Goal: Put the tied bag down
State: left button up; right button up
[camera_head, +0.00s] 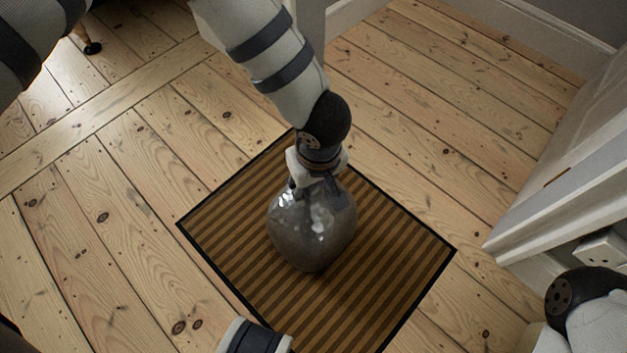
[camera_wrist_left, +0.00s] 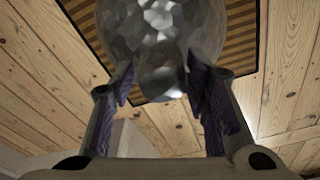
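The tied bag (camera_head: 312,232) is a grey, shiny, rounded bag over a striped brown mat (camera_head: 237,215) in the head view. It is upright, and it looks to stand on the mat, though its underside is hidden. My left gripper (camera_head: 322,190) points down at the bag's top. In the left wrist view the gripper (camera_wrist_left: 160,85) has its two fingers wide apart, one on each side of the bag's gathered top (camera_wrist_left: 159,80). I see no clear squeeze on it. My right gripper's fingers do not show.
Bare floorboards (camera_head: 125,165) surround the dark-edged mat, with free room to the left. A white panelled door or cabinet (camera_head: 570,165) stands at the right. A small dark-tipped furniture foot (camera_head: 91,46) shows at the upper left.

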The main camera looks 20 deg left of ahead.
pick_arm(q)
notch_tip(320, 180, up, 12)
jog(key=s+d+p, duration=0.1)
jog(key=p, duration=0.4)
jog(key=s+a+f+m+g, duration=0.1)
jog(key=s+a+f+m, duration=0.15)
jog(key=s+f, duration=0.4)
jog(key=s+a+f+m+g+y, duration=0.1)
jog(key=s+a+f, duration=0.2)
jog(key=s, duration=0.6)
jog(key=s+a+f+m+g, duration=0.1)
jog(key=s+a+f+m, duration=0.1)
jog(key=s+f, duration=0.45)
jog(key=s+a+r+m+g+h, duration=0.1)
jog(key=s+r+m+g, duration=0.1)
jog(key=s, duration=1.2)
jog(key=s+a+r+m+g+h, duration=0.1)
jog(key=s+r+g, duration=0.3)
jog(key=s, duration=1)
jog(key=shift+s+a+r+m, duration=0.35)
jog(key=shift+a+r+m, duration=0.15)
jog(key=shift+r, duration=0.45)
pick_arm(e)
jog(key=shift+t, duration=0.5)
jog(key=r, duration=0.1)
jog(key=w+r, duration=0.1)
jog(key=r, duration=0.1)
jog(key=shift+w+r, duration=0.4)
